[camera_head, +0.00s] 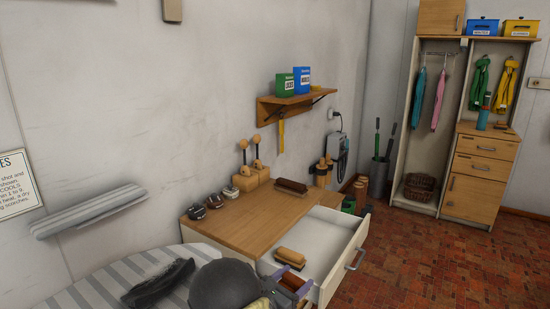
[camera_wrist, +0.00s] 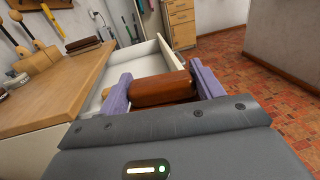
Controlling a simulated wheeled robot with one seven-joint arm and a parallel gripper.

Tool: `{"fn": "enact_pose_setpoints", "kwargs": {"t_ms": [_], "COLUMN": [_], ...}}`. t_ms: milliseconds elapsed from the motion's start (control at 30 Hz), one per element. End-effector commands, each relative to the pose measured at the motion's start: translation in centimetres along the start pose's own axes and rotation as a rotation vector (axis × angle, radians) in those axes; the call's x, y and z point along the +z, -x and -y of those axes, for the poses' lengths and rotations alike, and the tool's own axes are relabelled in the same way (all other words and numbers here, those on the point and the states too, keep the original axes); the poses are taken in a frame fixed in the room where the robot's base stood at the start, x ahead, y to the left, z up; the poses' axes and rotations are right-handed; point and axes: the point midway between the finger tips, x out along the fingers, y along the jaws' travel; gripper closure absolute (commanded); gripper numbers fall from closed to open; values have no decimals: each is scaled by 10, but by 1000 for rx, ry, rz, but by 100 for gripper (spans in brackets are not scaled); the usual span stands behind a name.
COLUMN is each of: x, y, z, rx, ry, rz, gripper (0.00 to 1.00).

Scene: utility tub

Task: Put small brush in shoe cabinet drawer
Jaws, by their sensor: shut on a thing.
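My gripper (camera_head: 291,282) has purple fingers and is shut on a small brush with a reddish-brown wooden back (camera_wrist: 158,89). One finger is on each end of the brush in the wrist view. In the head view the held brush overlaps the near side of the open white drawer (camera_head: 325,238). Its exact height over the drawer cannot be told. The drawer is pulled out of the wooden shoe cabinet (camera_head: 235,222), and it also shows beyond the brush in the wrist view (camera_wrist: 143,56). Another brush with a lighter wooden back (camera_head: 290,257) lies inside the drawer, close to my gripper.
A dark brown brush (camera_head: 291,185) lies on the cabinet top, with small dark objects (camera_head: 214,201) and wooden blocks with ball-topped handles (camera_head: 245,178) nearby. A striped board (camera_head: 130,270) is at the near left. The drawer's far part is empty. Red tiled floor (camera_head: 420,260) is clear at right.

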Motion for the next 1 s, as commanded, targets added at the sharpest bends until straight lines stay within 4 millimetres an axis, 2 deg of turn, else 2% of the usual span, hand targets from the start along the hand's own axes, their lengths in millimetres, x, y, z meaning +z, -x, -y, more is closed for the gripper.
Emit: {"fn": "enact_pose_setpoints", "kwargs": {"t_ms": [33, 200, 333, 500, 700, 733, 1000], "x": [-18, -66, -94, -116, -130, -122, -98], "y": [2, 9, 18, 26, 32, 29, 17], "z": [12, 57, 91, 128, 165, 163, 159], "rx": [-15, -69, -103, -135, -167, -154, -44], "ry": [11, 13, 10, 7, 5, 2, 4], "rz": [-1, 0, 0, 0, 0, 1, 0], "gripper": [58, 58, 58, 58, 58, 58, 58]}}
